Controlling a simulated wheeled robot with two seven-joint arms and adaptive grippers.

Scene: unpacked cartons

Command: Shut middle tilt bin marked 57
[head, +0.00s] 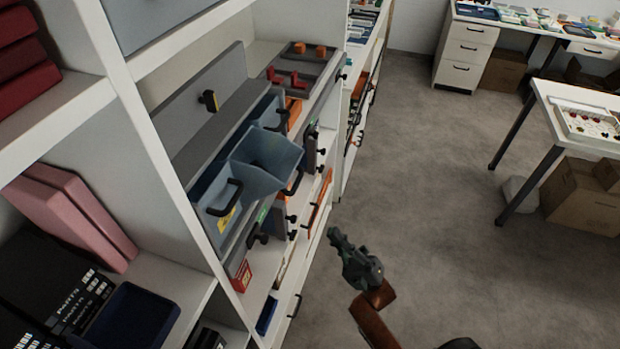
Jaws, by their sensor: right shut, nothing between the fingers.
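A row of blue-grey tilt bins sits in a grey housing on the shelf unit. The middle tilt bin (262,160) is tipped out towards the aisle, and its hollow inside shows from above. I cannot read a number on it, as its front faces away from me. The bins on either side of it stand further back. My right gripper (338,238) is shut and empty. In the picture it is below and right of the tipped bin, apart from it, over the grey floor. My left gripper is out of view.
A grey panel with a black knob (209,101) stands above the bins. A grey tray (300,66) with red and orange pieces lies behind. Drawers with black handles lie below. The floor (430,180) to the right is clear up to a white table (545,95).

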